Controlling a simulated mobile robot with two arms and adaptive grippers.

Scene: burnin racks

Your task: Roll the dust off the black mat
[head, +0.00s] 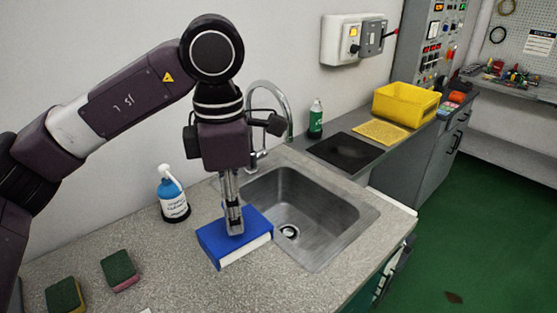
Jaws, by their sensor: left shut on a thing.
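The black mat (345,152) lies flat on the grey bench beyond the sink, and I cannot make out dust on it at this size. My left gripper (235,229) points down over the counter left of the sink, away from the mat. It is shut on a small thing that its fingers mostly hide. A flat blue block with a white side (216,243) lies just under and around the fingertips. I cannot tell whether the held thing is part of this block. No roller shows clearly. My right gripper is not in view.
A steel sink (330,222) with a tall faucet (288,104) lies between gripper and mat. A green bottle (316,118), yellow sheet (381,132) and yellow bin (406,104) flank the mat.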

